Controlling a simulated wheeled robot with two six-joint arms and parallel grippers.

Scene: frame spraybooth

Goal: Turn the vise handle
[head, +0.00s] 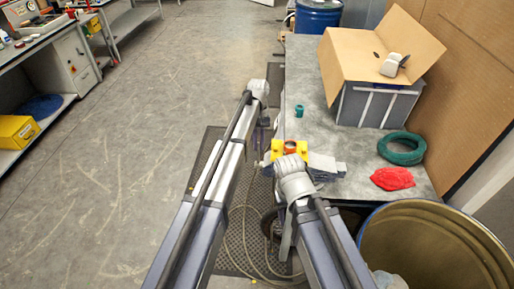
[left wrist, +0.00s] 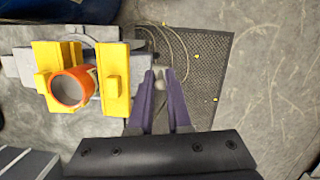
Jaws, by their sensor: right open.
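The vise sits at the left edge of the workbench. Its yellow jaws (left wrist: 114,82) hold an orange ring-shaped part (left wrist: 72,88); the jaws (head: 277,150) and the orange part (head: 291,147) also show in the head view, partly behind my right wrist. My left gripper (left wrist: 159,84) has its purple fingers close together around the rounded grey end of the vise handle (left wrist: 160,84), beside the right yellow jaw. In the head view my left gripper (head: 262,124) points down, left of the bench edge. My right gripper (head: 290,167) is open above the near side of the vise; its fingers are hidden.
The workbench (head: 315,100) carries a grey crate (head: 372,106) with an open cardboard box, a green ring (head: 402,148), a red cloth (head: 392,179) and a small green cylinder (head: 299,111). A large drum (head: 430,245) stands at the near right.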

